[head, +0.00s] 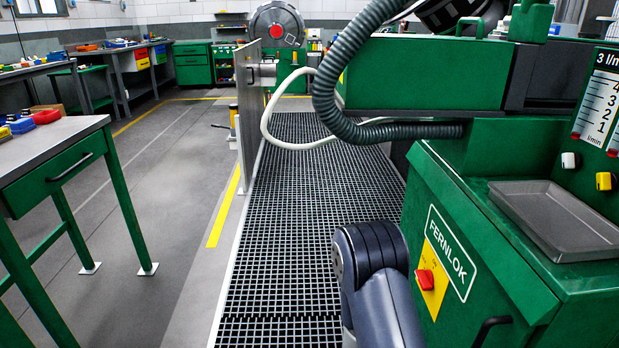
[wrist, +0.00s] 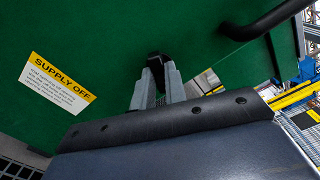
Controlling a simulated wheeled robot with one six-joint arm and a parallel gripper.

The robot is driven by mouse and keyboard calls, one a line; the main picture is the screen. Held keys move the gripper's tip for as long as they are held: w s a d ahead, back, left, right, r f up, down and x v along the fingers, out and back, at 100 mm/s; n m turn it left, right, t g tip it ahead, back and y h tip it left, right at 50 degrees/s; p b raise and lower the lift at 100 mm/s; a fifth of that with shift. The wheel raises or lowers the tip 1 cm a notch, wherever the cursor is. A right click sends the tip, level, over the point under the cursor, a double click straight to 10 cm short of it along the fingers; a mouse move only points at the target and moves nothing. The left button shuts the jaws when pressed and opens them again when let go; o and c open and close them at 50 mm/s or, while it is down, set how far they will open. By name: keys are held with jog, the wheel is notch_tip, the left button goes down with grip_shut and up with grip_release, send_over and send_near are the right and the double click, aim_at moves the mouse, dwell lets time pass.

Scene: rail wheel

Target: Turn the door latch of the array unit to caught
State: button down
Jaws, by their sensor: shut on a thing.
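In the wrist view, my gripper (wrist: 157,80) is against a green panel (wrist: 100,40). Its two grey fingers are closed on a small black piece (wrist: 155,59), which looks like the door latch. The fingers hide most of this latch, so I cannot tell its turn angle. A yellow and white "SUPPLY OFF" label (wrist: 58,84) is on the panel to the left of the fingers. In the head view, my gripper and the latch are out of sight; only my dark arm shows, beside the green FERNLOK cabinet.
In the wrist view, a black bar handle (wrist: 262,22) stands out at upper right. In the head view, the FERNLOK cabinet (head: 418,215) has a red switch (head: 426,280) and a grey tray (head: 556,216) on top. A grated walkway (head: 310,190) is clear; a workbench (head: 60,155) stands left.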

jog(key=n+p, duration=0.3)
dwell(0.4)
dwell(0.3)
jog(key=shift+r+n+p, duration=0.1)
jog(key=shift+n+p, duration=0.6)
jog(key=shift+p, duration=0.05)
jog(key=c, duration=1.3)
grip_release()
jog(key=shift+s+a+p, duration=0.15)
jog(key=shift+a+p, duration=0.25)
jog(key=shift+a, duration=3.1)
